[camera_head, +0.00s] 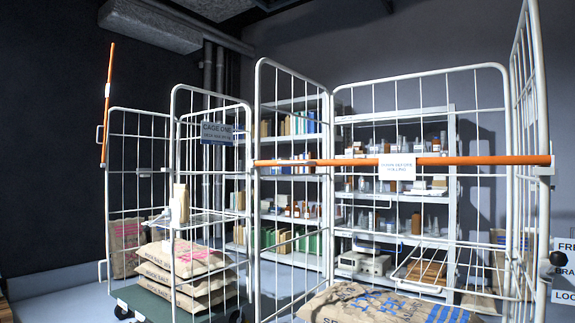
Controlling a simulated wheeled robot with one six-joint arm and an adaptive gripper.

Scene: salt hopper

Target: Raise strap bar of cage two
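The right-hand cage (418,69) is a white wire roll cage; I take it as cage two, though I see no name plate on it. Its orange strap bar (475,160) lies level across the front, from the left post to the right post. A white label (397,167) hangs on the bar, its text partly readable as "before rolling". The left cage (138,109) carries a plate (217,133) reading "Cage one". Its orange bar (107,92) stands nearly upright at its left post. My gripper is not in view.
Stacked rock salt sacks (185,258) lie in the left cage; another sack (385,305) lies low in the right cage. Shelving (452,190) with bottles and boxes stands behind. A partly cut-off sign (565,270) and a black knob (558,258) are at the right edge.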

